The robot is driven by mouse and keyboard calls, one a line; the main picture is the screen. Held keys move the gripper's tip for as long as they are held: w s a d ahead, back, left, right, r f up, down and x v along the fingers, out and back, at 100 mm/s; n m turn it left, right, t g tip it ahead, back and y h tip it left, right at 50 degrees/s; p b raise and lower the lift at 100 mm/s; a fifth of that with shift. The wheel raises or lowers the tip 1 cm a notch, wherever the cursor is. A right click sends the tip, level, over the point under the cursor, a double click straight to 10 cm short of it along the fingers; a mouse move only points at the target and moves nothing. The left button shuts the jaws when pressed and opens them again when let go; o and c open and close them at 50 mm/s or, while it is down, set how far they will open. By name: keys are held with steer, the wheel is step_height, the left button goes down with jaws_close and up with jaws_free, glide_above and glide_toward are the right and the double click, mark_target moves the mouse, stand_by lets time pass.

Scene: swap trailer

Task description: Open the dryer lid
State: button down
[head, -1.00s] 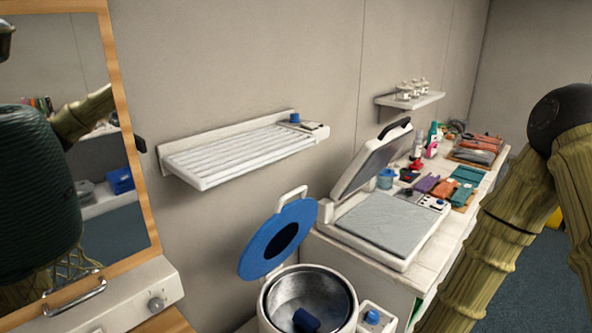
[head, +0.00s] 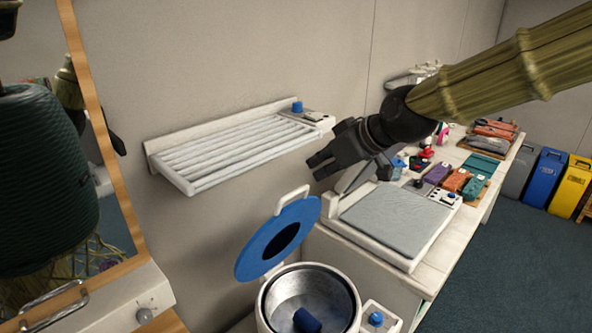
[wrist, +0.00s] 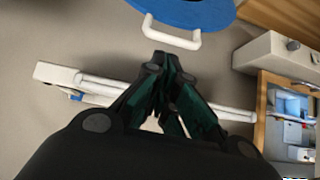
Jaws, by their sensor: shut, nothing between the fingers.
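The dryer (head: 265,310) is a round white tub at the bottom middle of the head view, with a metal drum and a dark blue item (head: 306,321) in it. Its blue lid (head: 300,214), with a dark oval centre and a white handle (head: 292,197), stands raised and tilted back behind the drum. In the wrist view the blue lid (wrist: 190,10) and its white handle (wrist: 172,36) show at the top. My gripper (head: 316,166) is shut and empty, above and a little right of the lid, apart from it. Its fingertips (wrist: 165,58) point towards the handle in the wrist view.
A white slatted rack (head: 235,150) is on the wall behind my gripper. A flat press (head: 390,222) with a raised top stands on the counter to the right, partly hidden by my arm. A wood-framed mirror (head: 100,150) is at the left.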

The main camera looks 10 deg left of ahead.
steer(key=r, duration=0.1)
steer(key=p, duration=0.4)
glide_above(295, 201)
step_height(295, 201, down, 6)
steer(key=shift+s+d, duration=0.1)
steer(key=shift+f, duration=0.2)
